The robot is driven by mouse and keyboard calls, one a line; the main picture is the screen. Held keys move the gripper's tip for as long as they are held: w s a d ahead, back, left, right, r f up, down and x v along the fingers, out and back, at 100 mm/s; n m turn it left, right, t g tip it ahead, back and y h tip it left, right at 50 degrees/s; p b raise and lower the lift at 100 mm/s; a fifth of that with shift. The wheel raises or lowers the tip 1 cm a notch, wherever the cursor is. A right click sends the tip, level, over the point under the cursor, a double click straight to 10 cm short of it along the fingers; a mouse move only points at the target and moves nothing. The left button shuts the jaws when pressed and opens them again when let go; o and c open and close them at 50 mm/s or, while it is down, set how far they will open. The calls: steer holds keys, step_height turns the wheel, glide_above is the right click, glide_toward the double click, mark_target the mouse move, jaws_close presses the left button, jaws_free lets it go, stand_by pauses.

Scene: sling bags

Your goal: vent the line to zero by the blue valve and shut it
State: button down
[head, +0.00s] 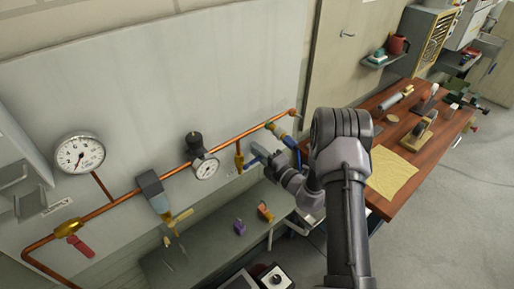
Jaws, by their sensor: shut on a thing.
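A copper line (120,202) with brass fittings runs along a grey panel. The blue valve's handle (257,150) shows at a brass fitting (239,160) right of the middle of the line. My gripper (270,158) is at this handle, shut on it as far as I can see; my wrist hides part of the grip. A large white gauge (80,153) stands at the left, its needle too small to read surely. A smaller gauge (205,167) sits under a black knob (194,142); its reading is also too small to tell.
A red-handled valve (79,246) sits at the lower left of the line. A grey bench (205,258) below holds a purple block (239,227) and an orange item (265,212). A wooden table (388,218) with a yellow sheet (394,174) and tools stands to the right.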

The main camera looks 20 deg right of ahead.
steer(key=shift+f, duration=0.15)
stand_by(0.4)
steer(key=c, duration=1.3)
jaws_free()
steer(key=v, duration=1.7)
steer(key=shift+s+p, duration=0.2)
steer(key=shift+p, duration=0.2)
